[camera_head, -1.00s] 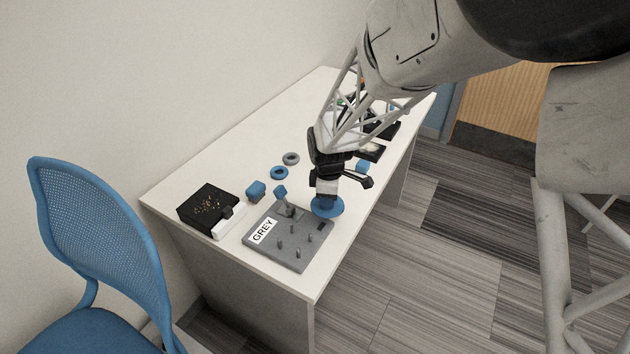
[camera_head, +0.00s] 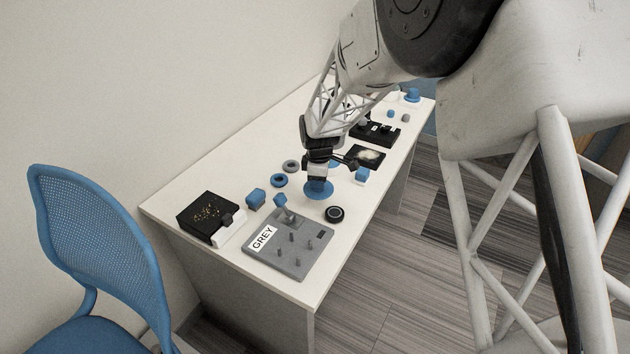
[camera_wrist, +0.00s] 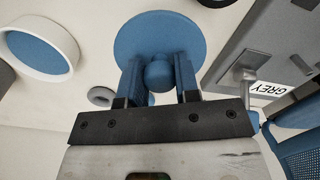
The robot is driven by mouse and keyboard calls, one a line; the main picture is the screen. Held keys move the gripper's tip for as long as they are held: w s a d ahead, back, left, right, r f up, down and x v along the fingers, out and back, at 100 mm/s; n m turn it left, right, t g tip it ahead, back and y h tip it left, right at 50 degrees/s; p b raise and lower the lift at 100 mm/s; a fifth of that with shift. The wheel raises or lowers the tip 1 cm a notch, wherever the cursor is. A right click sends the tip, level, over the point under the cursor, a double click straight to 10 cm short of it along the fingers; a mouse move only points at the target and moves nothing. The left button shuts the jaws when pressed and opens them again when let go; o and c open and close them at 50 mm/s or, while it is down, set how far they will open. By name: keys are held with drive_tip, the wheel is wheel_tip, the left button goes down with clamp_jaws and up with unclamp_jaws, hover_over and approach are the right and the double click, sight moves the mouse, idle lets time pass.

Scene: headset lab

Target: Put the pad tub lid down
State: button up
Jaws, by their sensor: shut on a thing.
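The pad tub lid (camera_head: 318,190) is a flat blue disc with a round knob. My gripper (camera_head: 318,178) is shut on the knob. In the wrist view the lid (camera_wrist: 160,28) spreads beyond my blue fingertips (camera_wrist: 158,78), with the knob between them. The lid is over the white table, right of the blue ring; I cannot tell if it touches the table. A white round tub with a blue inside (camera_wrist: 40,52) stands open at left in the wrist view. In the head view it is mostly hidden behind my gripper.
A dark round piece (camera_head: 334,214) lies by the grey board marked GREY (camera_head: 300,258). A blue ring (camera_head: 279,181), a grey ring (camera_head: 291,166) and a blue block (camera_head: 256,198) lie to the left. A black box (camera_head: 205,213) is at the near left, black trays (camera_head: 375,134) farther back.

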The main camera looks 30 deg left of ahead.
drive_tip(key=shift+w+a+f, duration=0.2)
drive_tip(key=shift+w+a, duration=1.5)
drive_tip(key=shift+w, duration=0.2)
drive_tip(key=shift+f, duration=0.15)
drive_tip(key=shift+f, duration=1.65)
drive_tip(key=shift+f, duration=0.15)
drive_tip(key=o, duration=0.9)
drive_tip(key=shift+r, duration=0.2)
wheel_tip(320, 180, up, 12)
